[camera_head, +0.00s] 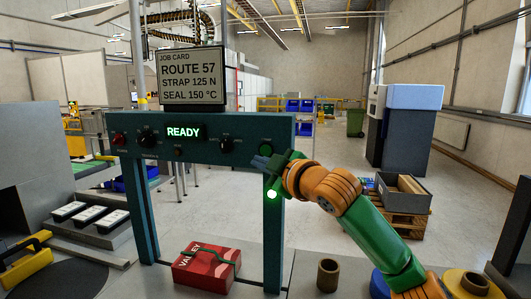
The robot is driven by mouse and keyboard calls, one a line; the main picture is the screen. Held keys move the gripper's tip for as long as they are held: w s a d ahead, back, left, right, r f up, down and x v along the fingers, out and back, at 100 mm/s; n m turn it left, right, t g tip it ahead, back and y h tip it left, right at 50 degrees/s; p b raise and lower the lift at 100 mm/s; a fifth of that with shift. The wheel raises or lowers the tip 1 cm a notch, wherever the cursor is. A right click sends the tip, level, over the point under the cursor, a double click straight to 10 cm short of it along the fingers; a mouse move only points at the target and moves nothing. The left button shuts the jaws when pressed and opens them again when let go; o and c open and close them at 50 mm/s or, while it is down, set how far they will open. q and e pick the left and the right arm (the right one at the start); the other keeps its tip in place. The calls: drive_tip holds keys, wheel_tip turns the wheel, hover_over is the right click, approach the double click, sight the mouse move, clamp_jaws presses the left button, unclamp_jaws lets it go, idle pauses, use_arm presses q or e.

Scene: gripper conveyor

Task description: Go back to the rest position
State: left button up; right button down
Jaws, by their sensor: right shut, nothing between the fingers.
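My right gripper (262,163) is shut and empty. It is at the right end of the teal control panel (205,153), just below a dark green button (265,150). I cannot tell whether its tips touch the panel. My right arm reaches in from the lower right. My left gripper is not in view. The panel's display (184,132) reads READY, and a green lamp (271,194) glows on the right post, below the gripper.
A red box (190,275) with a green strap lies under the panel frame. A brown cup (328,275) stands to its right. A job card screen (191,78) stands above the panel. White trays (68,211) lie at left; a grey crate (404,190) is behind my arm.

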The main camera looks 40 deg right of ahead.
idle(0.4)
